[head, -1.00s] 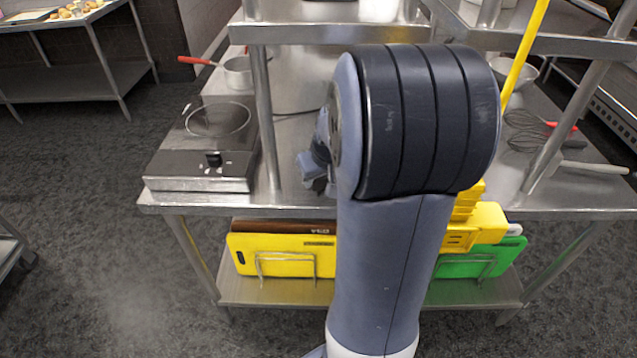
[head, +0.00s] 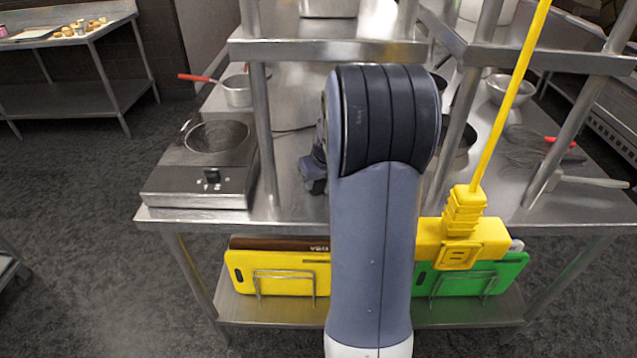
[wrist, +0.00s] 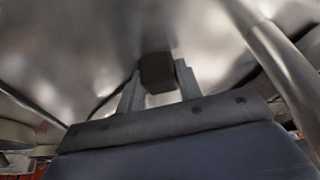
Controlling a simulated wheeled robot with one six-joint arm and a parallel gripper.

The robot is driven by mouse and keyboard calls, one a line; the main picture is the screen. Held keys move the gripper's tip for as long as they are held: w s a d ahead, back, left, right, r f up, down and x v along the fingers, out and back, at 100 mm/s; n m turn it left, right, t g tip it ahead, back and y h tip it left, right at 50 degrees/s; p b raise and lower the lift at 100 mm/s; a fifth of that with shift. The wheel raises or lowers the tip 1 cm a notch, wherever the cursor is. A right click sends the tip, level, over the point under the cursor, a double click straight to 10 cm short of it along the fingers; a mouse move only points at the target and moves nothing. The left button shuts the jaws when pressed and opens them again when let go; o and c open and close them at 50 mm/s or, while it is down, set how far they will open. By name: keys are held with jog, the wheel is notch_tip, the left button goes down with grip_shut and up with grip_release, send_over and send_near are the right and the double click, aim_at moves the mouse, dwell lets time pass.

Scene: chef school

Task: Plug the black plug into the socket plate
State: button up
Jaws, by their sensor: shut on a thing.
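In the wrist view my gripper (wrist: 157,84) is shut on the black plug (wrist: 157,70), a dark block between the two grey fingertips. A thin black cord runs off to the lower left. In the head view my arm hides the fingers and the plug. A yellow hanging outlet box shows right of my arm, with a square face bearing dark slots, which looks like the socket plate (head: 457,256). The gripper is behind and left of my arm, apart from this box. The wrist view does not show the socket plate.
A steel table (head: 285,205) with upright posts carries a hot plate (head: 200,180), a pot (head: 237,92), a bowl (head: 508,92) and whisks. A yellow pole or cord (head: 512,95) rises from the outlet box. Yellow (head: 280,275) and green (head: 500,278) boards stand on the lower shelf.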

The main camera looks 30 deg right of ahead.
jog(key=shift+w, duration=0.1)
jog(key=o, duration=1.1)
jog(key=shift+r, duration=0.1)
jog(key=v, duration=1)
jog(key=shift+r, duration=0.25)
jog(key=shift+d, duration=0.1)
